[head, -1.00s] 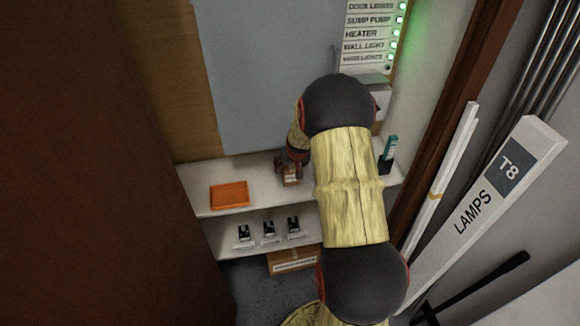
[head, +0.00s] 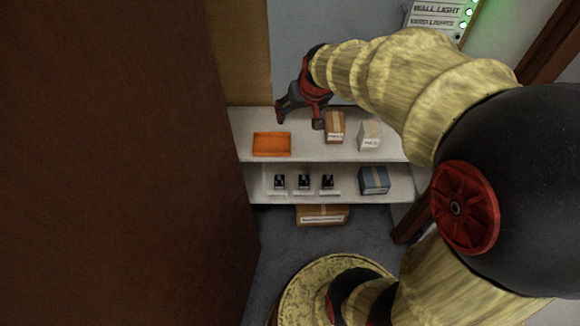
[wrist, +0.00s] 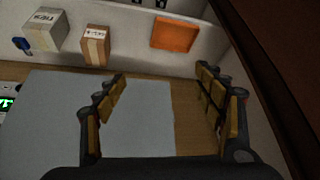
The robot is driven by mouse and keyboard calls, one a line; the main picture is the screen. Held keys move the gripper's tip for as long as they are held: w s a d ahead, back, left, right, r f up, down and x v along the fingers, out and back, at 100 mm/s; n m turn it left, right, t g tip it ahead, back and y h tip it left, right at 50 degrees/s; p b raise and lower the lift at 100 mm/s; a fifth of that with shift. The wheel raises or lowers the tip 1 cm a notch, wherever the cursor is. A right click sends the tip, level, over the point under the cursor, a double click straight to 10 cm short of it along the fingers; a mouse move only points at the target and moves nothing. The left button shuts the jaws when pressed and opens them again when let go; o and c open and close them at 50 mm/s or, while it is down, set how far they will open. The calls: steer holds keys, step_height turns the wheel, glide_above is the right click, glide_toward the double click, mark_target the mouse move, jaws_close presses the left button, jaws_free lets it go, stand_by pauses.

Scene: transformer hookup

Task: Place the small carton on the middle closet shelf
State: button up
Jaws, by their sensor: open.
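The small brown carton (head: 335,127) stands upright on the upper of the two white shelves (head: 235,148) in the head view, right of the orange tray (head: 271,144). It has a pale tape strip and a white label. My gripper (head: 300,119) is open and empty, up and to the left of the carton and apart from it. In the wrist view the spread fingers (wrist: 162,98) have nothing between them. That view also shows the brown carton (wrist: 95,46) and the orange tray (wrist: 176,34) beyond the fingertips.
A white carton (head: 369,136) stands right of the brown one. The lower shelf holds several small black devices (head: 303,182) and a blue box (head: 374,180). A larger brown box (head: 322,214) sits on the floor below. A dark brown panel (head: 130,160) fills the left side.

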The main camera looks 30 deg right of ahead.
steer(key=s+a+r+n, duration=0.1)
steer(key=s+a+r, duration=0.2)
steer(key=s+a, duration=0.5)
steer(key=s+a+r+n+y, duration=0.1)
steer(key=s+a+r+n, duration=0.1)
steer(key=s+a, duration=0.6)
steer(key=s+r, duration=0.1)
steer(key=s, duration=0.3)
steer(key=shift+r, duration=0.4)
steer(key=shift+d, duration=0.1)
